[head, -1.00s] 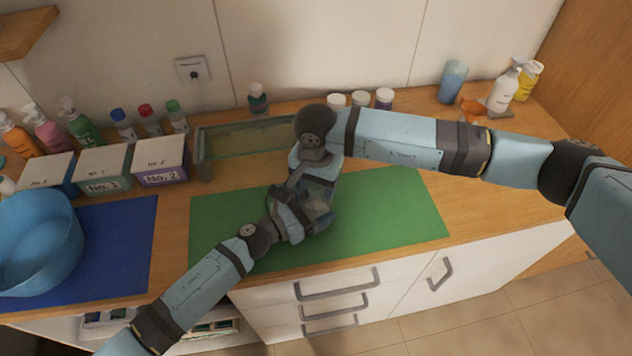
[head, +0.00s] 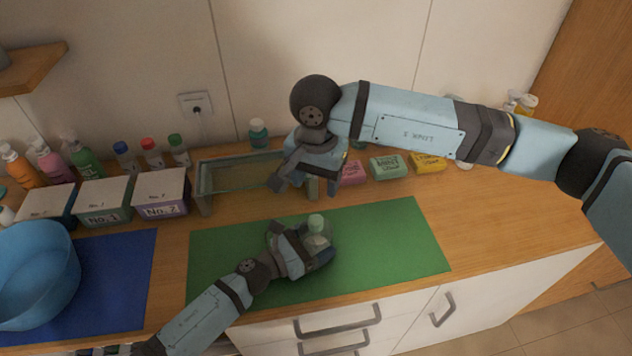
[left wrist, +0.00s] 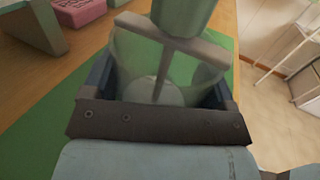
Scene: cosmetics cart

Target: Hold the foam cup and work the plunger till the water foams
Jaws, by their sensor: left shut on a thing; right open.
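The foam cup (head: 321,243) is a clear greenish cup over the green mat (head: 390,245), with the pale green plunger knob (head: 316,222) showing at its top. My left gripper (head: 308,246) is shut on the cup from the left. In the left wrist view the cup (left wrist: 205,72) sits between my left fingers, with the plunger's crossbar, rod and a pale disc low inside. The water cannot be made out clearly. My right gripper (head: 306,187) is open and empty, behind and above the cup, apart from the plunger knob.
A glass tank (head: 203,190) stands behind the mat, partly hidden by my right gripper. Pink, green and yellow soap bars (head: 390,167) lie to its right. Numbered boxes (head: 160,192), a blue basin (head: 38,275) and bottles stand left. The mat's right half is clear.

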